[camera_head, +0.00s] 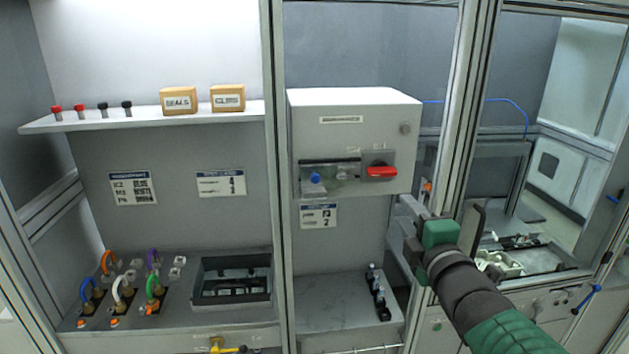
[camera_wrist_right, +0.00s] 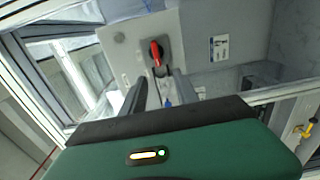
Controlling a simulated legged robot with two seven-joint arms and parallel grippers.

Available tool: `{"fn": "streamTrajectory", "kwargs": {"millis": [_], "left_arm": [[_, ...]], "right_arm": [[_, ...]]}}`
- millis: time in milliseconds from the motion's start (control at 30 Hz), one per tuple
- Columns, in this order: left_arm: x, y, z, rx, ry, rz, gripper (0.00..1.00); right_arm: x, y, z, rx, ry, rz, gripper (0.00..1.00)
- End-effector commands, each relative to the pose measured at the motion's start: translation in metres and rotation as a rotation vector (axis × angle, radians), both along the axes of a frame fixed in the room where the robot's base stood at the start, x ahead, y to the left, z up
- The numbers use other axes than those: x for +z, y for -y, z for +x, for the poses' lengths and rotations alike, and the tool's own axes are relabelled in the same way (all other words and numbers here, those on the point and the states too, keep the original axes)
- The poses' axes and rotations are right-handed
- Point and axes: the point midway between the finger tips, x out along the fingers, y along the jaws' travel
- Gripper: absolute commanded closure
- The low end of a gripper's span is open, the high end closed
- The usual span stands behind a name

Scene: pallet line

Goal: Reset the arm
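My right arm (camera_head: 475,295), green and black, comes in from the lower right in the head view. Its gripper (camera_head: 403,228) is in front of the lower right of a grey control box, apart from it. In the right wrist view the two dark fingers of this gripper (camera_wrist_right: 160,88) stand apart with nothing held between them. Beyond them the red rotary handle (camera_wrist_right: 155,53) shows on the box face. In the head view this red handle (camera_head: 382,172) lies horizontal. My left gripper is not in view.
The control box (camera_head: 353,112) hangs on the middle panel, with a blue knob (camera_head: 315,178). Metal frame posts (camera_head: 465,110) stand close to my right arm. A shelf (camera_head: 150,120) holds two boxes at left. Coloured cable loops (camera_head: 120,285) and a black tray (camera_head: 230,298) sit below.

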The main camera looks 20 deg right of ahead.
Motion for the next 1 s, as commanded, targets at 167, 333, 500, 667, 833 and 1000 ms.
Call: {"fn": "streamTrajectory", "kwargs": {"millis": [167, 333, 500, 667, 833, 1000], "left_arm": [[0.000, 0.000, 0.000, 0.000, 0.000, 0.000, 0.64], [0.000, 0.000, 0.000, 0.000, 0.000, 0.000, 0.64], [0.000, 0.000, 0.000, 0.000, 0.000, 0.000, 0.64], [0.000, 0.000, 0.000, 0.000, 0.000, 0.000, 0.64], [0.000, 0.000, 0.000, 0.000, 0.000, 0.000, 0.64], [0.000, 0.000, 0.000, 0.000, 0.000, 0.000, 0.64]], "right_arm": [[-0.066, -0.015, 0.009, -0.025, -0.117, 0.260, 0.64], [-0.207, -0.065, -0.010, -0.194, -0.399, 0.791, 0.64], [-0.323, -0.127, -0.080, -0.522, -0.679, 1.196, 0.64], [-0.371, -0.162, -0.141, -0.796, -0.822, 1.363, 0.64], [-0.381, -0.170, -0.158, -0.881, -0.852, 1.399, 0.64], [-0.381, -0.170, -0.157, -0.877, -0.849, 1.397, 0.64]]}}
